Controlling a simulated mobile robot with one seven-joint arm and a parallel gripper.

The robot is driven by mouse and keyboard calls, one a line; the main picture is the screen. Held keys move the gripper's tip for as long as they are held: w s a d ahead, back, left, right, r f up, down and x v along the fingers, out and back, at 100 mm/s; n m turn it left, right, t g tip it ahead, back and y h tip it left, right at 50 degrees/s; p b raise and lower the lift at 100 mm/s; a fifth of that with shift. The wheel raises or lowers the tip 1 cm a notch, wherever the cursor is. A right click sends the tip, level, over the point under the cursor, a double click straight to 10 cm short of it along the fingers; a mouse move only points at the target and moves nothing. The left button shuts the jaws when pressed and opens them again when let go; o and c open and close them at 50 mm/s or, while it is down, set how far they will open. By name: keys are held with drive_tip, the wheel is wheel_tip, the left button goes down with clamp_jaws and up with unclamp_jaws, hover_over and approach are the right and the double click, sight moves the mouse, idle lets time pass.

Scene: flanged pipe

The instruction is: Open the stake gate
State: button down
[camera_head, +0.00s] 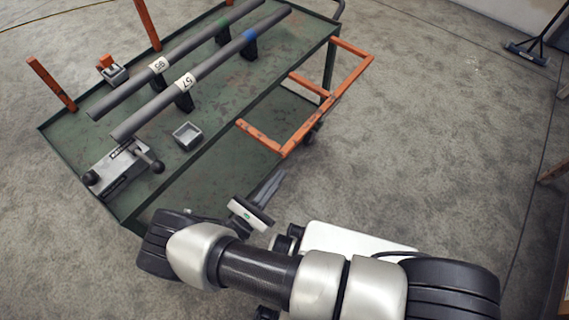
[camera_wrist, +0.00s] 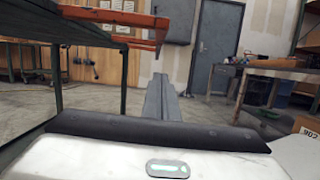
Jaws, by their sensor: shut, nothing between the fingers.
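The orange stake gate (camera_head: 330,103) is a U-shaped bar frame with a middle bar on the right long side of the green cart (camera_head: 222,148). It juts outward from the cart's edge, with its long rail apart from the cart. In the wrist view the gate (camera_wrist: 128,18) shows at the upper left, above the fingers. My gripper (camera_head: 279,174) is shut and empty, below the gate's near corner in the head view and apart from it. In the wrist view the closed fingers (camera_wrist: 160,80) point forward over open floor.
Two grey pipes (camera_head: 206,68) lie on black supports on the cart. A clamp (camera_head: 122,168) and a small grey box (camera_head: 187,135) are on its near end. Upright orange stakes (camera_head: 52,84) stand on the far side.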

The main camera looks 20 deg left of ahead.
sight(296, 140)
drive_tip(key=w+d+r, duration=0.3)
drive_tip(key=w+r, duration=0.3)
drive_tip(key=w, duration=0.1)
drive_tip(key=shift+w+p, duration=0.3)
drive_tip(key=shift+d, duration=0.1)
drive_tip(key=shift+r+n+p, duration=0.5)
drive_tip(key=shift+r+p, duration=0.1)
drive_tip(key=shift+r, duration=0.2)
wheel_tip(296, 140, up, 6)
drive_tip(key=n+p, duration=0.1)
drive_tip(key=n+y+p, duration=0.1)
drive_tip(key=n, duration=0.1)
drive_tip(key=n+p, duration=0.1)
drive_tip(key=shift+f+n+y, duration=0.25)
drive_tip(key=shift+n+y, duration=0.05)
drive_tip(key=shift+y, duration=0.1)
drive_tip(key=shift+a+r+p, duration=0.2)
drive_tip(key=shift+r+p, duration=0.4)
drive_tip(key=shift+r, duration=0.2)
